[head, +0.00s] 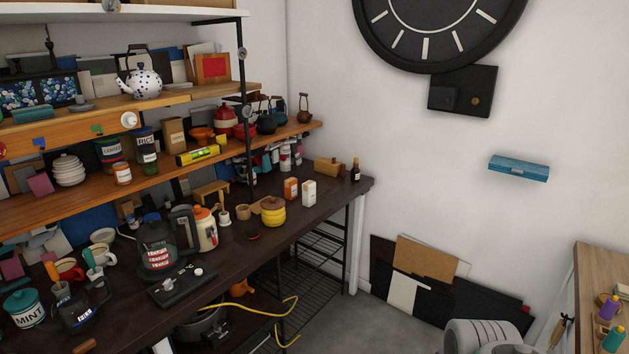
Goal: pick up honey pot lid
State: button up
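A yellow ribbed pot (272,216), which looks like the honey pot, stands upright on the dark worktop (226,262) near its front edge. A tan-brown top piece (270,203), which looks like its lid, shows at the pot's upper rim. At this size I cannot tell exactly how it sits or whether part of it belongs to something behind. My gripper is not in view. A white and grey rounded part at the bottom, right of centre, seems to be my own arm, well away from the pot.
An orange-and-white carton (291,189) and a white carton (309,192) stand right of the pot. A cream kettle (204,230) and black kettle (157,246) stand left. A crowded wooden shelf (140,178) overhangs the back. Open floor (385,321) lies right of the worktop.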

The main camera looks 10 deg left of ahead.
aim_at(273, 203)
jog(key=i, duration=2.75)
jog(key=u, duration=4.55)
